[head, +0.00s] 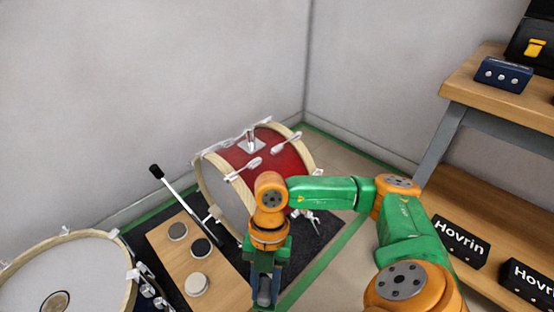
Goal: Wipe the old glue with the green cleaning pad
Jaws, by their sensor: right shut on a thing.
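My right gripper (265,290) points down at the bottom middle of the head view, over the right side of a wooden board (226,284). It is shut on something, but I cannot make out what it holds. The green cleaning pad cannot be told apart in this view. I cannot make out old glue on any surface. My left gripper is not in view.
A red bass drum (252,148) stands behind the board, beside a pedal beater (157,171). Another drum (66,275) is at bottom left. A wooden shelf (482,100) on the right holds a blue box (502,75) and black Hovrin boxes (460,241). Grey walls close the back.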

